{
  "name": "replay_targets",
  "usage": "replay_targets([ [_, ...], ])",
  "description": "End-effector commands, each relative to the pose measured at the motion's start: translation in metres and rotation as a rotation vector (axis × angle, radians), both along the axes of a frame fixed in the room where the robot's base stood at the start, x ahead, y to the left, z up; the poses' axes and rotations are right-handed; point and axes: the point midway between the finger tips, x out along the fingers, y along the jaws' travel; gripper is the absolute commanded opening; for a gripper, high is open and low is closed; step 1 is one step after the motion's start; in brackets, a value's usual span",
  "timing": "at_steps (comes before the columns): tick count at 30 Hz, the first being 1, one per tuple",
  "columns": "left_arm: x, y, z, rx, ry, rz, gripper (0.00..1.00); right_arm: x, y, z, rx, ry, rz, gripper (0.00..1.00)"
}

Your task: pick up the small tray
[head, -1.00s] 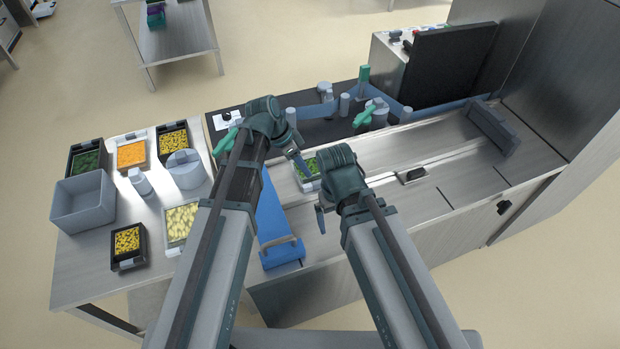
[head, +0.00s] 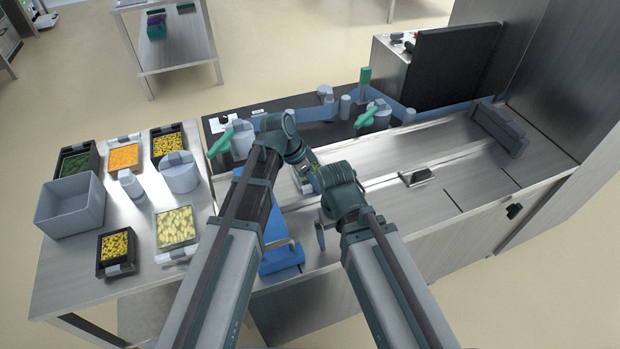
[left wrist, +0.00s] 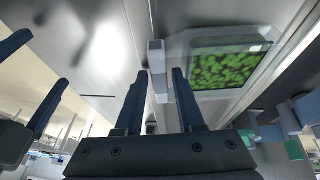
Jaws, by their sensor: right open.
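The small tray (head: 306,186) holds green pieces and lies on the steel deck, mostly hidden behind my arms in the head view. In the left wrist view the tray (left wrist: 193,88) shows at upper right, with a pale rim. My left gripper (head: 309,168) is close beside it; in the wrist view its fingers (left wrist: 159,76) stand apart. A light grey block (left wrist: 157,58) at the tray's side appears between those fingers; contact cannot be told. My right gripper (head: 321,236) is open, low over the deck nearer the front, apart from the tray.
A blue strip (head: 281,261) with a handle lies left of my right gripper. A side table (head: 75,283) at left carries a grey bin (head: 70,212) and several food trays. Blue guide rails and a dark panel (head: 450,65) stand behind. The deck to the right is mostly clear.

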Motion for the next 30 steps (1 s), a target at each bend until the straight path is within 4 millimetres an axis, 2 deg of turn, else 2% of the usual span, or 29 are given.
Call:
replay_targets([
  [5, 0.0, 0.0, 0.0013, 0.0, 0.0, 0.0, 0.36, 0.0, 0.0, 0.0013, 0.0, 0.0, 0.0, 1.0],
  [11, 0.0, 0.0001, 0.0014, 0.0, 0.0, 0.0, 0.0, 0.0, 0.0, 0.0013, 0.0, 0.0, 0.0, 1.0],
  [25, 0.0, 0.0001, 0.0019, 0.0, 0.0, 0.0, 0.0, 0.0, 0.0, 0.0019, 0.0, 0.0, 0.0, 1.0],
  [30, -0.0001, 0.0002, 0.009, 0.0, 0.0, 0.0, 0.0, 0.0, 0.0001, 0.0089, 0.0, 0.0, 0.0, 1.0],
])
